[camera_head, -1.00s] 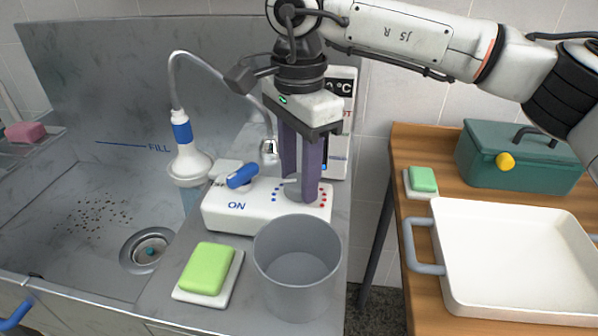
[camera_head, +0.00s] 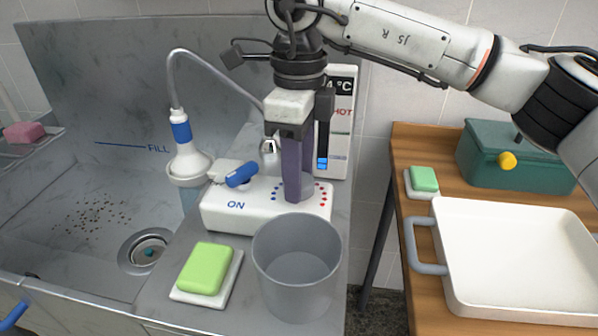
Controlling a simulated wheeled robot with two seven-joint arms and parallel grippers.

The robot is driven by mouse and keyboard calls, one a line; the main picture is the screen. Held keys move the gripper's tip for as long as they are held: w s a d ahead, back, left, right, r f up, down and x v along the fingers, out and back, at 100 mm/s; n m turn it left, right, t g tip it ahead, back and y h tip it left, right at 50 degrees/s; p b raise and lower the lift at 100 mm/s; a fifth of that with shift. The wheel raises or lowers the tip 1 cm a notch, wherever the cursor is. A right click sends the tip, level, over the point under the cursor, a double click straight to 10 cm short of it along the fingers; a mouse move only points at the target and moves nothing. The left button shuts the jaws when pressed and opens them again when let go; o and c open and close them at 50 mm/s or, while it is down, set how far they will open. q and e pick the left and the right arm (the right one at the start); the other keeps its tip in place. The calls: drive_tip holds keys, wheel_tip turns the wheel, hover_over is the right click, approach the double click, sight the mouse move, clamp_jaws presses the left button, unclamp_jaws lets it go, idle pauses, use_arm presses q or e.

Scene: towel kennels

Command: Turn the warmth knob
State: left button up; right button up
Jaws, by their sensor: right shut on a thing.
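The white control box (camera_head: 226,216) stands on the metal counter, with a blue lever (camera_head: 242,175) by the word ON. On its right side, blue and red dots ring the spot of the warmth knob. My right gripper (camera_head: 298,188) comes down from above with its purple fingers shut on the knob, which they almost wholly hide. Behind it stands a white gauge panel (camera_head: 341,118) with a temperature readout partly covered by my gripper, the word HOT, and a short blue bar (camera_head: 323,164) low in its slot. My left gripper is not in view.
A grey bucket (camera_head: 296,273) stands close in front of the box. A green soap (camera_head: 206,268) lies left of it. A shower head (camera_head: 188,160) on a hose hangs at the sink (camera_head: 75,255). A wooden table (camera_head: 397,180) at right holds a white tray (camera_head: 437,222) and a teal box (camera_head: 530,150).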

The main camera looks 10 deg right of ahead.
drive_tip(key=m, duration=0.3)
drive_tip(key=shift+m, duration=0.4)
drive_tip(key=shift+m+b, duration=0.35)
drive_tip(key=shift+m, duration=1.45)
drive_tip(key=o, duration=1.1)
drive_tip(key=shift+c, duration=0.2)
wheel_tip(320, 180, up, 10)
drive_tip(key=shift+r+p, duration=0.2)
drive_tip(key=shift+p, duration=0.2)
